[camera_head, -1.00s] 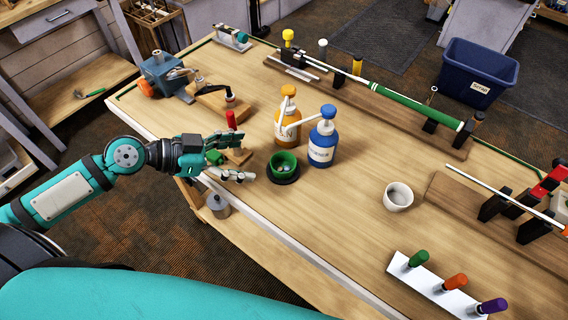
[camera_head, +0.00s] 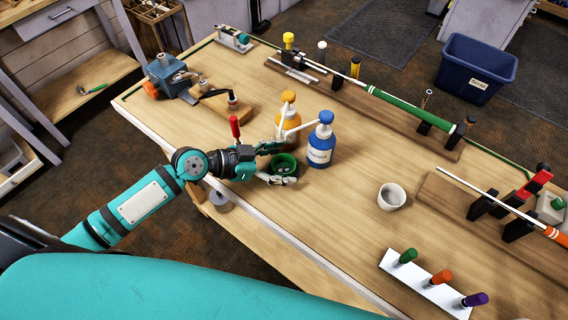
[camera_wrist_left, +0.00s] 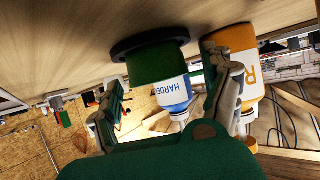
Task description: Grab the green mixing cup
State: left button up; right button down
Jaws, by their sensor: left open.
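In the left wrist view, which looks upside down, the green cup (camera_wrist_left: 155,62) shows ahead between the two spread fingers of the left gripper (camera_wrist_left: 170,88). I cannot tell whether either finger touches it. My right gripper is in neither view.
An orange-capped bottle (camera_head: 288,125) and a blue bottle (camera_head: 321,142) stand close behind the cup. A red-handled tool (camera_head: 235,127) stands beside the left wrist. A white cup (camera_head: 391,196) and a rack of coloured handles (camera_head: 430,285) are to the right. Bare bench lies between.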

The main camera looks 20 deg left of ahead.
pick_arm(q)
jog(key=c, duration=1.1)
jog(key=shift+r, duration=0.1)
